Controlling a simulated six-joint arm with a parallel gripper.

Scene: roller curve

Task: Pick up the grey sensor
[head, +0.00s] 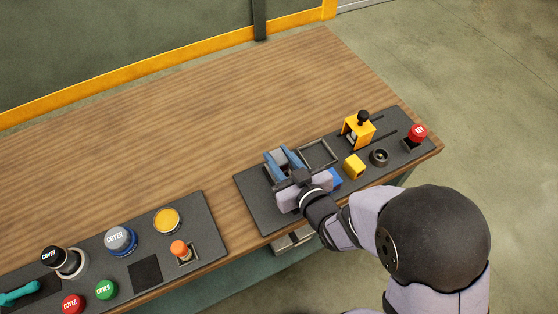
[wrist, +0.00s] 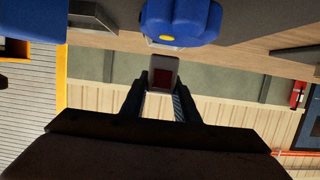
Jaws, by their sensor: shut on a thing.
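The grey sensor (wrist: 163,72) is a small light-grey block with a dark red window, seen in the wrist view beyond the fingertips. My gripper (wrist: 157,95) is shut on it, with one finger on each side. In the head view my gripper (head: 284,160) is over the left part of the right-hand dark panel. There the sensor is mostly hidden between the fingers, and I cannot tell its height above the panel.
The right-hand panel (head: 255,208) bears a square frame (head: 319,153), a yellow bracket (head: 358,132), a yellow cube (head: 354,166), a grey ring (head: 379,157) and a red KEY knob (head: 418,133). The left panel (head: 208,225) holds several buttons. The wooden table (head: 200,130) behind is clear.

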